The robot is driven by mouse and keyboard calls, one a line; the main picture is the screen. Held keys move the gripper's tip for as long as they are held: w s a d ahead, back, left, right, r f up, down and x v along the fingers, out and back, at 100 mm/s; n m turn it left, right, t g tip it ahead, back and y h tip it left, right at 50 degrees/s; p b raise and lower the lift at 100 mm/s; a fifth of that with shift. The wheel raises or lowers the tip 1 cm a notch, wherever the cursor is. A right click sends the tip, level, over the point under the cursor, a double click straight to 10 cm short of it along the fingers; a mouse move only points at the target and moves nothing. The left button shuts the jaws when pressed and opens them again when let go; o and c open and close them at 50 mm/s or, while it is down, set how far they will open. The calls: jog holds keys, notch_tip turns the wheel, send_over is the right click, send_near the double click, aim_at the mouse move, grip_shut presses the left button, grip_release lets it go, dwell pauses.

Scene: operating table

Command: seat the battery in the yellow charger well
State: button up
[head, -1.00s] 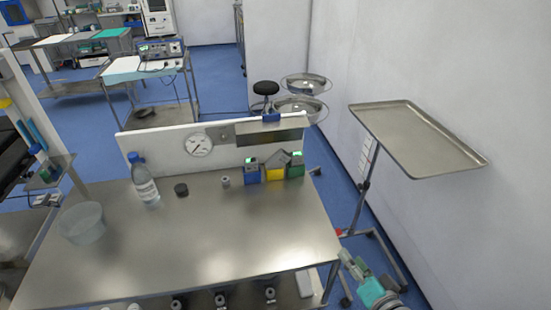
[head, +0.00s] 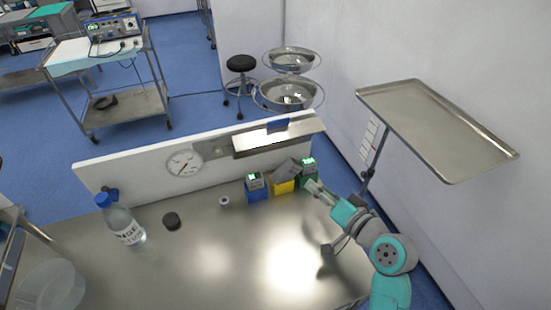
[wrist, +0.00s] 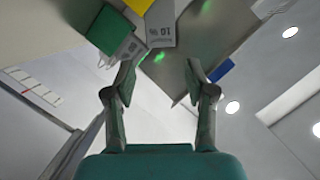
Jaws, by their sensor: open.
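The yellow charger (head: 283,187) stands on the steel table between a blue charger (head: 257,193) and a green charger (head: 309,180). A grey battery (head: 287,168) sits tilted over the top of the yellow charger. In the wrist view the battery (wrist: 160,25) shows a printed label, beside the yellow charger (wrist: 139,4) and the green charger (wrist: 107,30). My gripper (head: 313,187) is at the right, close to the green charger. In the wrist view its fingers (wrist: 160,82) are apart and empty, with the battery beyond the tips. How deep the battery sits is hidden.
A panel with a gauge (head: 185,163) and a projecting steel shelf (head: 275,139) rises behind the chargers. A small cylinder (head: 224,201), a black puck (head: 172,221), a bottle (head: 122,222) and a clear bowl (head: 52,287) stand left. The table's middle is clear.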

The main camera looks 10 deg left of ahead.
aim_at(294, 171)
jog(key=x, duration=0.5)
jog(key=shift+w+a, duration=0.15)
jog(key=shift+a, duration=0.05)
jog(key=shift+f+x, duration=0.15)
jog(key=shift+x, duration=1.35)
jog(key=shift+f+x, duration=0.1)
jog(key=shift+x, duration=1.35)
jog(key=shift+a, duration=0.1)
jog(key=shift+c, duration=0.3)
grip_shut()
jog(key=shift+r, duration=0.2)
